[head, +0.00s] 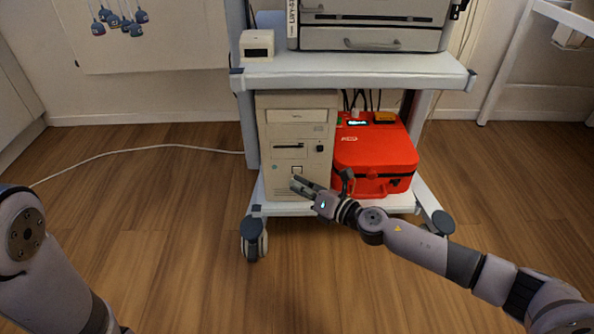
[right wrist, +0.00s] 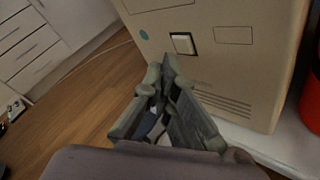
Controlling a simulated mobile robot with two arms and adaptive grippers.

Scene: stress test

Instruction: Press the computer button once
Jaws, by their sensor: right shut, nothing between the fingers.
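A beige computer tower (head: 322,165) stands upright on the lower shelf of a white cart. Its square, pale, dark-framed button (head: 297,170) is low on the front face. The button also shows large in the right wrist view (right wrist: 184,43). My right gripper (head: 296,183) reaches in from the right, in front of the tower's lower front. It is shut and empty. In the right wrist view its fingertips (right wrist: 162,72) appear just below and left of the button; whether they touch the tower I cannot tell. My left arm shows at the lower left, but its gripper is out of view.
A red case (head: 375,155) sits right of the tower on the lower shelf (head: 285,209), close behind my right wrist. The upper shelf (head: 350,70) overhangs both and carries a grey machine (head: 375,38) and a small cream box (head: 257,45). The wooden floor in front is clear.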

